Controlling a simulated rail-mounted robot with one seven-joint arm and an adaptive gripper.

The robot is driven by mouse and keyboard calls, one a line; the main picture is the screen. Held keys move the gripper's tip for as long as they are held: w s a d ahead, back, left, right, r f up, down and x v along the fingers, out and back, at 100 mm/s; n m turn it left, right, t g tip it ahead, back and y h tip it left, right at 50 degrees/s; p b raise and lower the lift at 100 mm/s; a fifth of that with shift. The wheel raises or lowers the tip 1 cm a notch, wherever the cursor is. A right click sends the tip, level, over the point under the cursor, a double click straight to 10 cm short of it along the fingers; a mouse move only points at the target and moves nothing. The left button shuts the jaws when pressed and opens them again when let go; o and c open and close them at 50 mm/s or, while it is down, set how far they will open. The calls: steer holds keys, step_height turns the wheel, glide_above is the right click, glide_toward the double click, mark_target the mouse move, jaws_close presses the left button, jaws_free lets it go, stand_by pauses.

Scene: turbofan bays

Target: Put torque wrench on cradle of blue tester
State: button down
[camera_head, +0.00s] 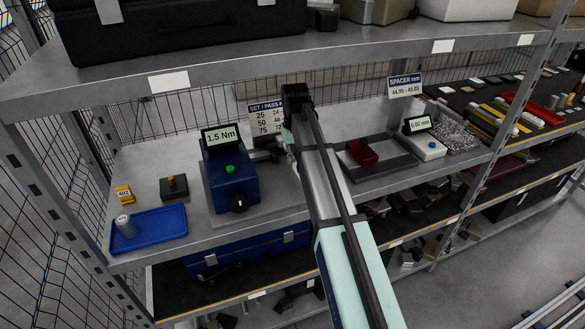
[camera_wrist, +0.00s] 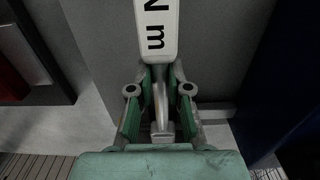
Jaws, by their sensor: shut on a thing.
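The blue tester (camera_head: 230,180) stands on the shelf, with a green button, a dark knob and a display reading 1.5 Nm. My gripper (camera_wrist: 160,98) is shut on a bare metal shaft of the torque wrench (camera_wrist: 161,108) in the wrist view. A white piece marked "N m" (camera_wrist: 156,30) lies in line with this shaft. In the head view my gripper (camera_head: 290,140) is just right of the tester, and my arm hides most of the wrench. A dark grey part shows between tester and gripper; I cannot tell whether it is the cradle.
A blue tray (camera_head: 160,232) with a metal cylinder (camera_head: 125,226) lies at the left, near a yellow tag (camera_head: 124,193) and a dark block (camera_head: 174,188). A red part (camera_head: 362,152) on a dark plate and a white gauge (camera_head: 427,146) stand right. An upper shelf hangs above.

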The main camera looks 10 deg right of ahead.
mark_target(294, 176)
steer(key=shift+f+p, duration=0.6)
steer(key=shift+f, duration=1.8)
steer(key=shift+f, duration=0.15)
steer(key=c, duration=1.1)
jaws_free()
step_height(294, 176, up, 12)
steer(key=b, duration=0.3)
